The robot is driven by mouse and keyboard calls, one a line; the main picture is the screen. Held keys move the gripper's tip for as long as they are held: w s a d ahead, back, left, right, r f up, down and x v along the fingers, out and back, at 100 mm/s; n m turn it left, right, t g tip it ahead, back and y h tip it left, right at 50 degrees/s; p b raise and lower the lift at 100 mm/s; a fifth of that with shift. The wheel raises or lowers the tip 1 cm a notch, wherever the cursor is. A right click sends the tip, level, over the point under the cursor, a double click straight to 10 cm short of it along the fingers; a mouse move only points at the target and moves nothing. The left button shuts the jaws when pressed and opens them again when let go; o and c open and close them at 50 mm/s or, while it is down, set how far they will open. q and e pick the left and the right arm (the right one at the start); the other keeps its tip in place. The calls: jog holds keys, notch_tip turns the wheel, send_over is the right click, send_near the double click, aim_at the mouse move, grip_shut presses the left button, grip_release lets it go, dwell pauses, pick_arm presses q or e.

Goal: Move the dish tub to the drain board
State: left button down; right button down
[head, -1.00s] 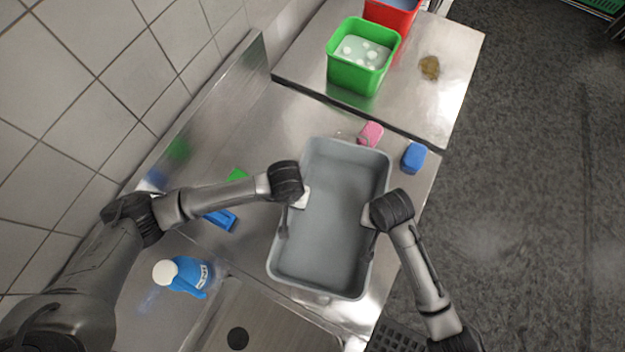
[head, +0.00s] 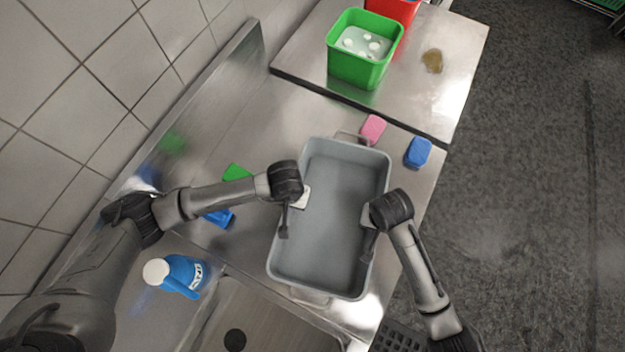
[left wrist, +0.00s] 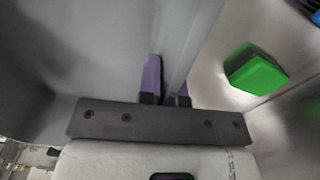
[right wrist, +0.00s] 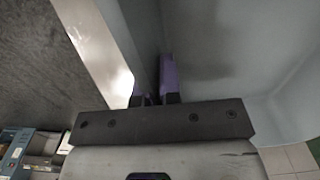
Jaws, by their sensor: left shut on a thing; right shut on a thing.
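The grey rectangular dish tub (head: 330,220) is upright and looks empty in the head view. My left gripper (head: 288,208) is shut on its left long wall, and my right gripper (head: 371,222) is shut on its right long wall. In the left wrist view the purple fingers (left wrist: 166,88) straddle the tub wall; in the right wrist view the fingers (right wrist: 156,85) do the same. The tub is over the steel counter (head: 250,130), beside the sink (head: 250,315). I cannot tell how high its base is above the steel.
A pink sponge (head: 373,128) and a blue sponge (head: 418,152) lie beyond the tub. A green sponge (head: 237,172), a blue item (head: 219,217) and a blue bottle (head: 178,275) are at left. A green bucket (head: 362,50) and red bucket (head: 392,12) stand farther back.

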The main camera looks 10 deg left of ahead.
pick_arm(q)
jog(key=shift+f, duration=0.4)
pick_arm(e)
jog(key=shift+f, duration=0.4)
pick_arm(q)
jog(key=c, duration=1.8)
grip_release()
jog(key=shift+f+b, duration=0.1)
jog(key=shift+b, duration=0.25)
pick_arm(e)
jog(key=c, duration=1.8)
grip_release()
jog(key=shift+f, duration=0.1)
pick_arm(q)
jog(key=shift+o, duration=1)
pick_arm(e)
jog(key=shift+o, duration=1)
pick_arm(q)
jog(key=o, duration=0.3)
pick_arm(e)
jog(key=o, duration=0.3)
